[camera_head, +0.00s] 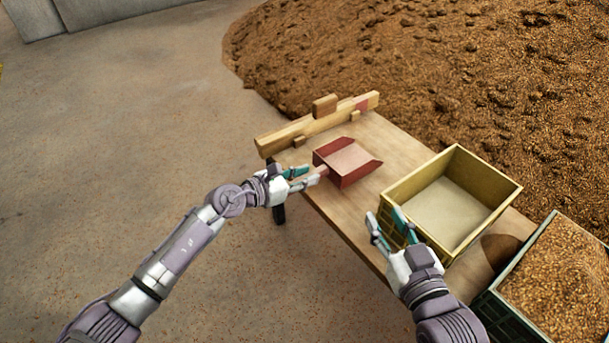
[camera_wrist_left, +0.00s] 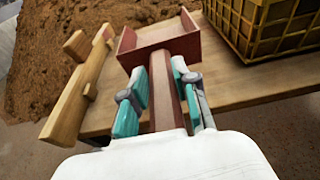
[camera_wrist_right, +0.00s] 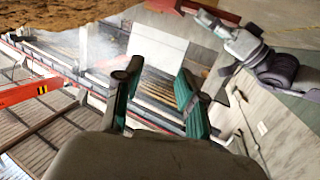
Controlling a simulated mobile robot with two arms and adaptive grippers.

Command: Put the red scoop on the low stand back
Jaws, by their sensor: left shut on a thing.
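The red scoop (camera_head: 345,165) is at the left end of the low wooden stand (camera_head: 392,143), its open pan facing away from my left arm. My left gripper (camera_head: 309,177) is shut on the scoop's handle. In the left wrist view, the handle runs between the teal fingers (camera_wrist_left: 160,72) to the red pan (camera_wrist_left: 160,42). I cannot tell whether the pan touches the stand top. My right gripper (camera_head: 385,215) is open and empty by the near left corner of the yellow crate.
The yellow crate (camera_head: 470,229) stands on the stand's right part, with a grain-filled green crate (camera_head: 502,303) beyond it at lower right. A wooden beam with blocks (camera_head: 300,129) lines the far left edge. A large grain heap (camera_head: 420,60) lies behind. Floor at left is clear.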

